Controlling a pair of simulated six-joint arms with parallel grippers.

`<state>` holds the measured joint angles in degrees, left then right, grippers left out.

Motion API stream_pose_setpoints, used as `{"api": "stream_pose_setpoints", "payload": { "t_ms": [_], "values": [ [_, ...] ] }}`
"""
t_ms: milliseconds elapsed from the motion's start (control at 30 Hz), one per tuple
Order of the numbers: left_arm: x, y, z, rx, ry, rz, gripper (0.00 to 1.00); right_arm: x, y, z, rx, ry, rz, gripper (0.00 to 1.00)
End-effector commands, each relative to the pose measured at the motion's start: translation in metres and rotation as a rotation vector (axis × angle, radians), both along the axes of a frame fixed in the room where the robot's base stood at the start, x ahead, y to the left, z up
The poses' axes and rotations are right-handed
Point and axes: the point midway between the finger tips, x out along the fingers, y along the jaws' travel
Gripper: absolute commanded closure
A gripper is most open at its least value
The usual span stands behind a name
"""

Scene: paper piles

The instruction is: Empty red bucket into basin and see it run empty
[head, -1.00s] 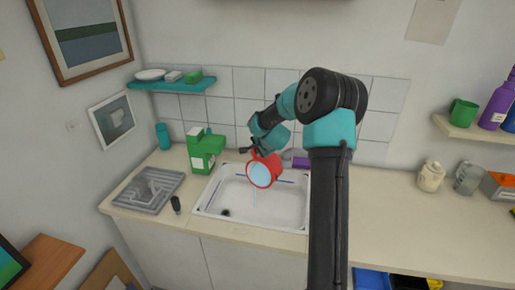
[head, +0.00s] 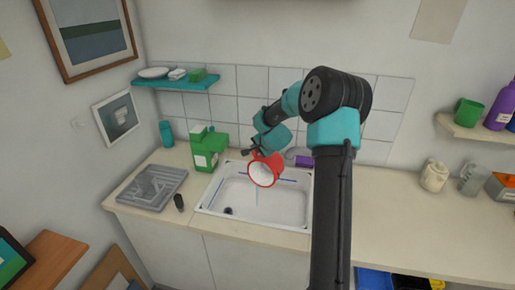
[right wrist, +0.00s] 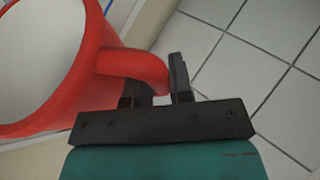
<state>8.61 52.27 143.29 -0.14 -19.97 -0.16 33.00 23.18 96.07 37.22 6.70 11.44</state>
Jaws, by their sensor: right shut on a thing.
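The red bucket (head: 277,163) is held tipped above the white basin (head: 285,212), its mouth facing the head camera. Its inside looks pale grey-white, with no blue liquid visible in it. In the right wrist view the red bucket (right wrist: 84,85) fills the left side and its inside is plain white. My right gripper (head: 254,150) is shut on the bucket's handle; the right wrist view shows the handle between the two dark fingers (right wrist: 158,88). Thin blue lines show in the basin, and a dark round spot lies near its front left. My left gripper is not in view.
A green carton-like container (head: 207,150) stands left of the basin, near a teal bottle (head: 166,134). A grey drying tray (head: 150,187) and a small dark object (head: 179,202) lie left. A purple item (head: 304,161) sits behind the basin. The counter right is mostly clear.

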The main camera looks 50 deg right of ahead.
Motion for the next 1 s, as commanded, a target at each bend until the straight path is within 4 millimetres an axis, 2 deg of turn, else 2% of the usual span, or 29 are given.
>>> {"api": "stream_pose_setpoints", "payload": {
  "t_ms": [567,1000],
  "values": [
    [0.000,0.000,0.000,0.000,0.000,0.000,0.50,0.000,-0.001,0.000,0.005,0.000,-0.002,1.00],
    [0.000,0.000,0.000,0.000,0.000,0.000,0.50,-0.001,-0.022,0.004,0.125,0.024,-0.061,1.00]
  ]
}}
